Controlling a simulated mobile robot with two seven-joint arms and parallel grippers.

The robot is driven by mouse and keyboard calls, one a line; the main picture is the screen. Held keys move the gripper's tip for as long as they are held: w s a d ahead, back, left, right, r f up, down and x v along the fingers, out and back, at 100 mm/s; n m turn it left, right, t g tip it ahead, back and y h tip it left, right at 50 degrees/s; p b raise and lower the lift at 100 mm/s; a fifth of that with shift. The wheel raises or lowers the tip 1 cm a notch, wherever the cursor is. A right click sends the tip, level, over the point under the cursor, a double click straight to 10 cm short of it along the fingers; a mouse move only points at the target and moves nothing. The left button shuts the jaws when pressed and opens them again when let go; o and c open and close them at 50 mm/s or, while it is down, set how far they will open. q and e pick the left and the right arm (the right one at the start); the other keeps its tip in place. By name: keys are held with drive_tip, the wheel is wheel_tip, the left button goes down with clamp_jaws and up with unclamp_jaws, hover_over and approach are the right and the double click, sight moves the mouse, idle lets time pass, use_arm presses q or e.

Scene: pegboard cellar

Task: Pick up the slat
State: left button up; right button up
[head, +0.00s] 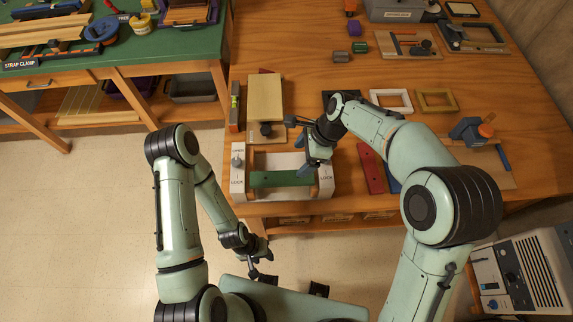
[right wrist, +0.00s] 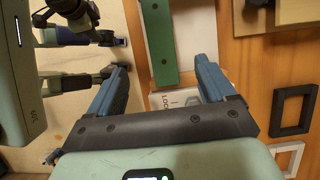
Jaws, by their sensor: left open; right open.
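A green slat (head: 282,178) lies level across a white fixture (head: 240,188) with OPEN and LOCK labels, near the front edge of the wooden table. My right gripper (head: 314,168) is open and empty at the slat's right end. In the right wrist view the green slat (right wrist: 161,42) runs between the lines of my two open blue fingers (right wrist: 160,78), with clear space on both sides. I cannot tell the height between fingers and slat. My left gripper (head: 262,270) is open and empty, low in front of the table, away from the slat.
A red slat (head: 371,168) and a partly hidden blue one (head: 393,180) lie right of the fixture. A wooden block (head: 265,98) stands behind it. Picture frames (head: 391,100) lie farther back. A green-topped bench (head: 150,50) is at the left.

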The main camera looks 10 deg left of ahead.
approach(282, 177)
drive_tip(key=shift+s+a+f, duration=0.2)
drive_tip(key=shift+s+f, duration=0.1)
drive_tip(key=shift+f, duration=0.25)
drive_tip(key=shift+s+a+f, duration=0.2)
drive_tip(key=shift+s+f, duration=0.1)
drive_tip(key=shift+f, duration=0.3)
drive_tip(key=shift+w+x, duration=0.2)
drive_tip(key=shift+x, duration=1.3)
drive_tip(key=shift+w+x, duration=0.2)
drive_tip(key=shift+x, duration=1.3)
drive_tip(key=c, duration=1.2)
